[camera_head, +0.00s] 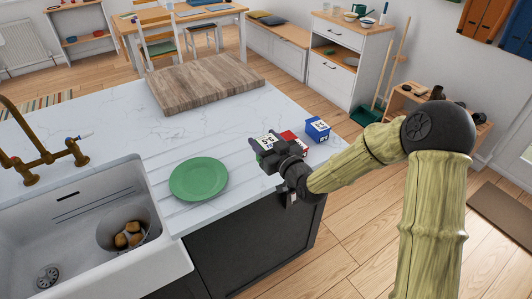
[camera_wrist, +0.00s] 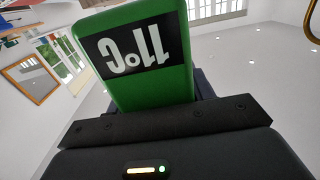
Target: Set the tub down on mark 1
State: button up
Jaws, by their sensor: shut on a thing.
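My gripper (camera_head: 268,150) is over the right end of the white counter, near its front edge. In the wrist view it is shut on a green block-like thing (camera_wrist: 150,82) with a black label and white characters, seen upside down. I take this to be the tub; its inside is not visible. In the head view it is mostly hidden, and I cannot tell whether it touches the counter. A white labelled face (camera_head: 266,140) and a red thing (camera_head: 288,136) show beside the jaws. A blue box (camera_head: 317,129) with a white label stands to the right. I cannot make out mark 1.
A green plate (camera_head: 198,179) lies left of my gripper. A wooden board (camera_head: 205,82) lies farther back. The white sink (camera_head: 165,262) with a brass tap (camera_head: 45,150) is at lower left. Counter between plate and board is clear. The counter's right edge is close.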

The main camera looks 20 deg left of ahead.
jog(key=shift+r, duration=0.5)
dwell(0.4)
